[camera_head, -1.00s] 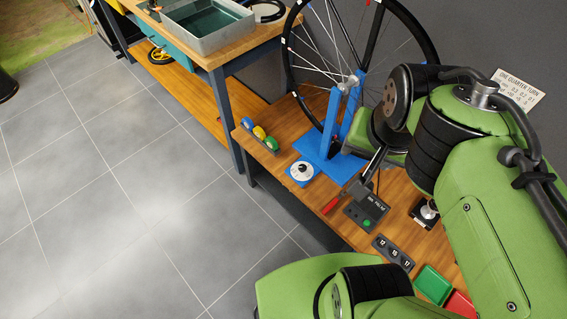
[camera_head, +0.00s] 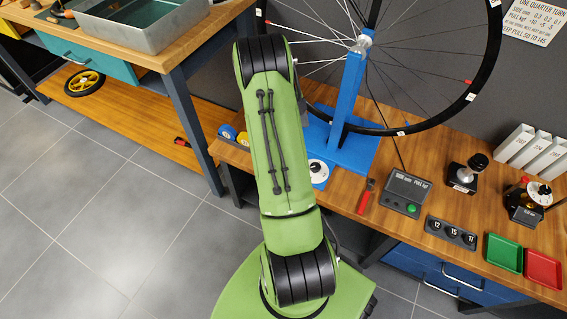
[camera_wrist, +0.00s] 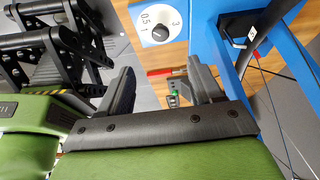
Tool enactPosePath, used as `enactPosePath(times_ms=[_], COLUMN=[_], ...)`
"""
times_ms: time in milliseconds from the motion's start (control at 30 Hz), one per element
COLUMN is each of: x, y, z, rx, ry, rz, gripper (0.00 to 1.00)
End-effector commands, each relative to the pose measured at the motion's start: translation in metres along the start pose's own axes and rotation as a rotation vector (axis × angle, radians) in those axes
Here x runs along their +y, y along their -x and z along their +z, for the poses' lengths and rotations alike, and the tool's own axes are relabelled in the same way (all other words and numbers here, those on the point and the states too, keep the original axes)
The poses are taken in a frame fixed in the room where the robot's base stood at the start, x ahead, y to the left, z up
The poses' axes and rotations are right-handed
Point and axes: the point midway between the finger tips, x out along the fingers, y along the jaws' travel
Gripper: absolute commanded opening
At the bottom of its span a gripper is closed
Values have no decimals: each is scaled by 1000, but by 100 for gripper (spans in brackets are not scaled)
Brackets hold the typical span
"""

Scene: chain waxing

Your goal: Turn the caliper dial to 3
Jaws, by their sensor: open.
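The caliper dial (camera_head: 319,174) is a white disc with a dark knob, set on the blue base of the wheel stand (camera_head: 349,110), partly beside my arm. I cannot tell which mark the knob points to. My gripper (camera_wrist: 162,78) is open and empty, its two dark fingers apart. The dial lies beyond the fingertips, not touched. In the head view my arm hides the gripper.
The spoked wheel (camera_head: 490,80) stands upright in the blue stand. Right of the dial on the wooden bench are a red-handled tool (camera_head: 366,195), a grey meter (camera_head: 406,190), a number block (camera_head: 451,233) and green (camera_head: 503,253) and red (camera_head: 543,268) trays.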

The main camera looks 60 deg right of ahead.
Motion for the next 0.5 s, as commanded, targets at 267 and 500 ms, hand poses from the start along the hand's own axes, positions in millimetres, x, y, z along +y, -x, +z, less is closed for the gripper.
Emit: enactPosePath(times_ms=[267, 500], x=[0, 1], y=[-49, -110], z=[-1, -1], rx=[4, 3], ry=[-5, -5], rz=[5, 4], gripper=[65, 65])
